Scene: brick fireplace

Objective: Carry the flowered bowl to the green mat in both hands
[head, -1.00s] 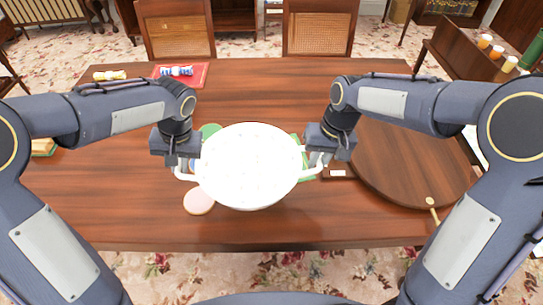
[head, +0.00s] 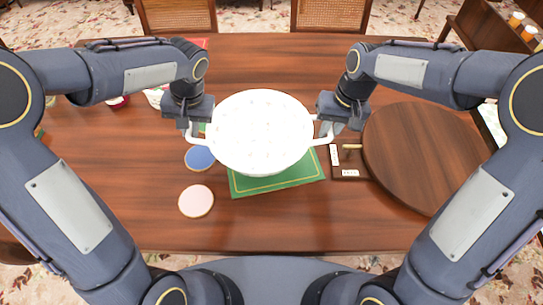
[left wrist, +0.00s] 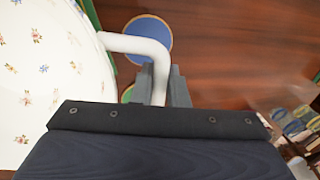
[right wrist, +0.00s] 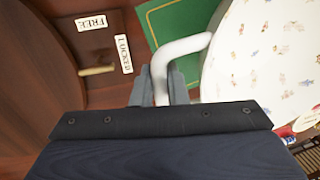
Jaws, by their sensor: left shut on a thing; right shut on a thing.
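The flowered bowl (head: 260,130) is white with small flowers inside and a bent white handle on each side. It is held in the air in front of me and looks roughly level. My left gripper (head: 190,132) is shut on the left handle (left wrist: 150,48). My right gripper (head: 327,130) is shut on the right handle (right wrist: 180,48). The green mat (head: 280,182) with a thin gold border lies on the table below the bowl, which hides much of it. In the right wrist view the mat (right wrist: 178,22) shows beside the right handle.
A blue disc (head: 200,158) and a pink disc (head: 196,201) lie left of the mat. Right of it are a small labelled board with a lever (head: 347,160) and a large round wooden board (head: 425,155). Bare table (head: 110,185) shows at left.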

